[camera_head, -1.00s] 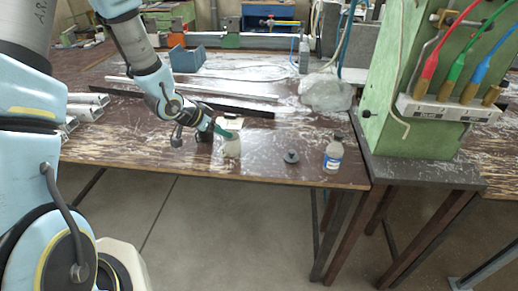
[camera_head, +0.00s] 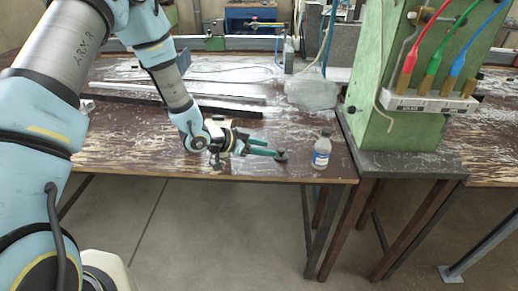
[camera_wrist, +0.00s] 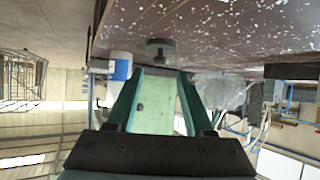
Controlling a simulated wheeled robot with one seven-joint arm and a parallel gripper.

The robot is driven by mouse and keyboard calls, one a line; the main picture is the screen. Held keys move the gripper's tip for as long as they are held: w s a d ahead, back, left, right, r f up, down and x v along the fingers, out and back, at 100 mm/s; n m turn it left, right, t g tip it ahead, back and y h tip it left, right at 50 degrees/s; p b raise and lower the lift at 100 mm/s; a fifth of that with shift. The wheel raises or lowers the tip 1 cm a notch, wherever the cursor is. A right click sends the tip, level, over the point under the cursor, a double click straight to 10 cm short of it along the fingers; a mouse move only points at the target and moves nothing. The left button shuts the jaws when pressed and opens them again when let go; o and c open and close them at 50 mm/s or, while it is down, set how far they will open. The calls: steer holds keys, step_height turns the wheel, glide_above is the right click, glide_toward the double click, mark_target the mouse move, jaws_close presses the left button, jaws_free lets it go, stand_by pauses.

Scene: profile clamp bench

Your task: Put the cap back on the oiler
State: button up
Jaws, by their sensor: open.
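The dark grey cap (camera_head: 282,156), a round disc with a raised knob, lies on the bench near its front edge. It also shows in the wrist view (camera_wrist: 160,47), just beyond and between my fingertips. My gripper (camera_head: 273,152) is low over the bench, pointing right at the cap. Its teal fingers are open in the wrist view (camera_wrist: 160,74), with nothing held between them. The pale pot that looks like the oiler is hidden behind my gripper and wrist in the head view and does not show in the wrist view.
A clear bottle with a blue label (camera_head: 321,152) stands right of the cap; it has its own grey top. A green cabinet (camera_head: 398,105) with hoses stands farther right. Metal bars (camera_head: 190,92) and a crumpled clear plastic bag (camera_head: 312,91) lie behind.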

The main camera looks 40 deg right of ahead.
mark_target(281, 150)
steer(key=shift+b+x, duration=1.75)
steer(key=shift+x, duration=2)
steer(key=c, duration=0.8)
jaws_close()
steer(key=shift+a+f, duration=0.1)
steer(key=shift+f, duration=0.1)
steer(key=shift+r+p, duration=2)
steer(key=shift+r, duration=1.2)
